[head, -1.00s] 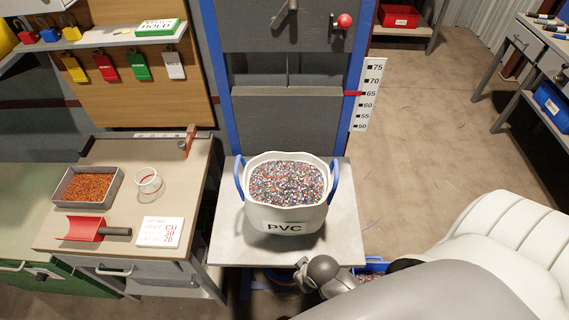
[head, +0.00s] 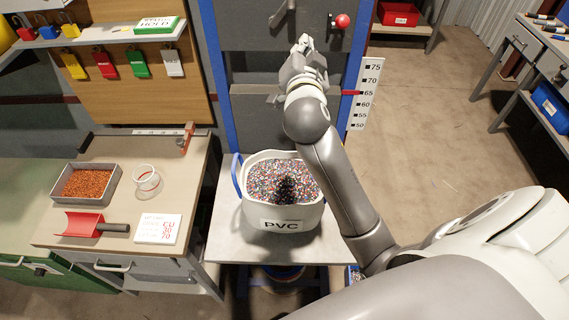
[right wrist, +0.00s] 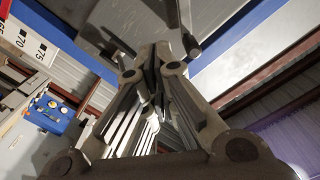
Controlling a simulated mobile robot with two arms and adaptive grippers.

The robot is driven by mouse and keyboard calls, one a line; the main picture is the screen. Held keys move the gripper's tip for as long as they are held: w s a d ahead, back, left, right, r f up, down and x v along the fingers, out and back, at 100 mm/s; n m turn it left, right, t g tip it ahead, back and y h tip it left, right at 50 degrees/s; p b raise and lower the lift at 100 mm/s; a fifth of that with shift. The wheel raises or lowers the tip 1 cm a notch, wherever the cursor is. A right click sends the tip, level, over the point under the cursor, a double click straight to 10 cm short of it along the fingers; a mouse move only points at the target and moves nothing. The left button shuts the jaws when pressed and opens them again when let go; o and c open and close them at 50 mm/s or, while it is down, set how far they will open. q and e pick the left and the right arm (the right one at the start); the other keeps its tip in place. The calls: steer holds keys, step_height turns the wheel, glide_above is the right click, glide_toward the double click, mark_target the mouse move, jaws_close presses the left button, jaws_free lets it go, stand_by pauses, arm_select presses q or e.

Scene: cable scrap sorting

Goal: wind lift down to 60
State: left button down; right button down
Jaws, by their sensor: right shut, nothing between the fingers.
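The lift's table (head: 225,240) carries a white PVC tub (head: 282,226) of mixed granules. A red pointer (head: 354,92) on the lift's blue post stands level with about 65 on the white scale (head: 364,96). My right gripper (head: 303,44) is shut and empty, in front of the panel, left of and below the red knob. The right wrist view shows its closed fingers (right wrist: 154,58) near a grey panel. My left gripper is out of view.
At left, a bench (head: 100,235) holds a tray (head: 62,199) of orange granules, a clear cup (head: 146,178), a red scoop (head: 78,224) and a card (head: 157,229). The floor (head: 440,140) right of the scale is open.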

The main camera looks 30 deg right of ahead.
steer(key=x, duration=0.9)
steer(key=shift+d+r+b, duration=0.15)
steer(key=shift+r+b, duration=0.15)
steer(key=shift+r, duration=0.25)
stand_by(1.1)
steer(key=shift+p, duration=0.35)
steer(key=shift+r, duration=0.1)
